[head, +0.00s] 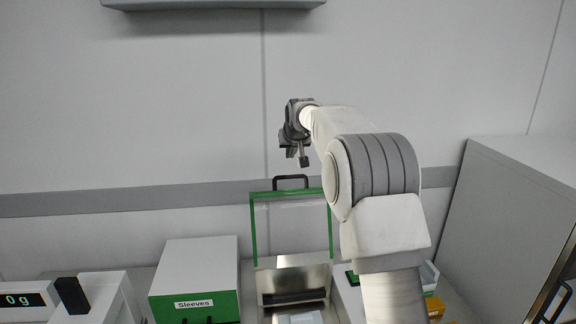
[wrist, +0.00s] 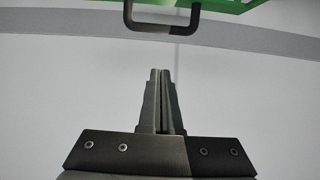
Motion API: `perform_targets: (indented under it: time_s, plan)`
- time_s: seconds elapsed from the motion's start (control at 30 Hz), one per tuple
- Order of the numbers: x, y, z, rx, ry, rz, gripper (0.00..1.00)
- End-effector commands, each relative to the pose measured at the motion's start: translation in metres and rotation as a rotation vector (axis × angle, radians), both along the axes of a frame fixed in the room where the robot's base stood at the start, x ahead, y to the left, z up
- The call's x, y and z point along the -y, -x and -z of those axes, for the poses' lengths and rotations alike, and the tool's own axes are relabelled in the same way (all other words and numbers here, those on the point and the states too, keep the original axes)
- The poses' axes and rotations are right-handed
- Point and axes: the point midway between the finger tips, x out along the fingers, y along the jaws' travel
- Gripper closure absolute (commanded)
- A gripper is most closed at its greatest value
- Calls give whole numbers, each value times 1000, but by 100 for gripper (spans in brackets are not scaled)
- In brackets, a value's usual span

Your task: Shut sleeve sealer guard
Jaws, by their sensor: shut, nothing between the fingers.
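The sleeve sealer guard (head: 292,226) is a clear panel with a green frame, standing raised above the steel sealer body (head: 292,275) in the head view. A dark handle (head: 290,178) sits on its top edge. The handle also shows at the top of the wrist view (wrist: 162,27), with part of the green frame (wrist: 228,5) beyond it. My gripper (head: 304,162) is above the handle and slightly right of it in the head view. In the wrist view its fingers (wrist: 161,72) are shut and empty, pointing towards the handle with a gap between them.
A white and green box labelled Sleeves (head: 195,278) stands left of the sealer. A scale display (head: 25,300) is at the far left. A large grey cabinet (head: 510,225) stands at the right. The grey wall (head: 130,110) is close behind.

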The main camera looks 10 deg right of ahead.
Motion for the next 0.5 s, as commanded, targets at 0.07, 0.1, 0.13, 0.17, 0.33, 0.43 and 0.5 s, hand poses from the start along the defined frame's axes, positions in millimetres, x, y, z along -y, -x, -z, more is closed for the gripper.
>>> perform_targets:
  time_s: [0.07, 0.1, 0.13, 0.17, 0.33, 0.43, 0.5]
  plan:
    - [0, -4, 3, -1, 0, 0, 100]
    - [0, -6, 5, -1, 0, 0, 100]
    - [0, -8, 7, -1, 0, 0, 100]
    - [0, -10, 9, -2, 0, 0, 100]
    - [0, -28, 25, -2, 0, 0, 100]
    - [0, -38, 36, -2, 0, 0, 100]
    - [0, -45, 41, -2, 0, 0, 100]
